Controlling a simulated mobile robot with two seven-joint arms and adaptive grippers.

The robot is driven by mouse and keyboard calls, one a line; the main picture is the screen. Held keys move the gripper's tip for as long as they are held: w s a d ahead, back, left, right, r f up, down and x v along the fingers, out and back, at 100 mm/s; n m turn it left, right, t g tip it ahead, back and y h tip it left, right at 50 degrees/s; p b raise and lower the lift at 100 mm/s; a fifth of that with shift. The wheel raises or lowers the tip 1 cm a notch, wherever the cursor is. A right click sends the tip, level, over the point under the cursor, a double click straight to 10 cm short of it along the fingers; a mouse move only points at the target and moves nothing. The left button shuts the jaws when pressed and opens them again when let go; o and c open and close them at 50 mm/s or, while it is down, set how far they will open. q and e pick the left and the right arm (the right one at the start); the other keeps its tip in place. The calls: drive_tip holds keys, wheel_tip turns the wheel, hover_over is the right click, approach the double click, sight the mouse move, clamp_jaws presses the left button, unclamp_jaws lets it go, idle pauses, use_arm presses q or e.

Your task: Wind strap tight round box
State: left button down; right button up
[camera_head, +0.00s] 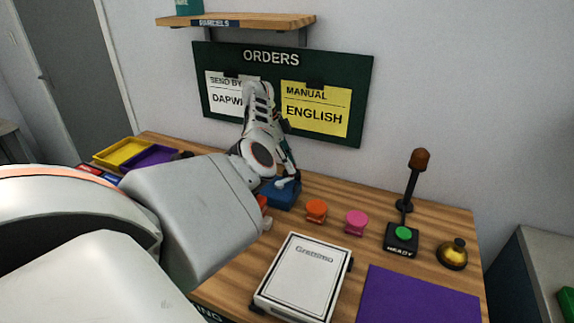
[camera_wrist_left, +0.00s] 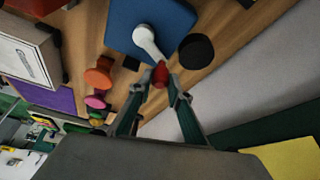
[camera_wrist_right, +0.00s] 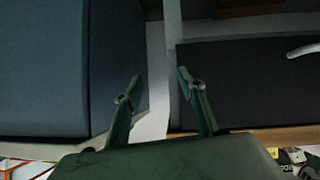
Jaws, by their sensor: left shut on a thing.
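My left gripper (camera_head: 290,170) is over the blue winder block (camera_head: 283,197) on the table. In the left wrist view its fingers (camera_wrist_left: 160,82) are shut on the red knob (camera_wrist_left: 160,72) of a white crank arm (camera_wrist_left: 147,41) mounted on the blue block (camera_wrist_left: 120,20). A flat white box (camera_head: 303,277) labelled "Grattimo" lies in front of the winder, with dark pieces at its sides. I cannot make out a strap. My right gripper (camera_wrist_right: 155,95) is open and empty, seen only in the right wrist view, in front of dark cabinet-like surfaces.
An orange spool-shaped piece (camera_head: 316,210) and a pink one (camera_head: 355,222) stand right of the winder. Further right are a green button (camera_head: 403,233), a lamp post (camera_head: 413,180) and a brass bell (camera_head: 453,253). A purple mat (camera_head: 418,298) lies front right. Yellow (camera_head: 122,154) and purple trays are at left.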

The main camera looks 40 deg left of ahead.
use_arm(q)
drive_tip(key=m, duration=0.1)
drive_tip(key=d+m+g+b, duration=0.1)
drive_tip(key=m, duration=0.1)
drive_tip(key=shift+s+d+f+m+h+b, duration=0.1)
drive_tip(key=shift+s+d+m+h+b, duration=0.05)
drive_tip(key=shift+d+m+h+b, duration=0.2)
drive_tip(key=m+g+b, duration=0.1)
drive_tip(key=s+d+m+b, duration=0.1)
drive_tip(key=m, duration=0.1)
drive_tip(key=m+g+b, duration=0.1)
drive_tip(key=m, duration=0.1)
drive_tip(key=shift+s+d+f+m+g+b, duration=0.1)
drive_tip(key=shift+s+d+m+g+b, duration=0.15)
drive_tip(key=shift+d+g+b, duration=0.1)
drive_tip(key=shift+s+d+m+b, duration=0.15)
drive_tip(key=shift+s+m+b, duration=0.15)
drive_tip(key=shift+m, duration=0.4)
drive_tip(key=shift+r+g, duration=0.2)
drive_tip(key=shift+g, duration=0.05)
drive_tip(key=c, duration=1.9)
unclamp_jaws()
drive_tip(key=shift+w, duration=0.1)
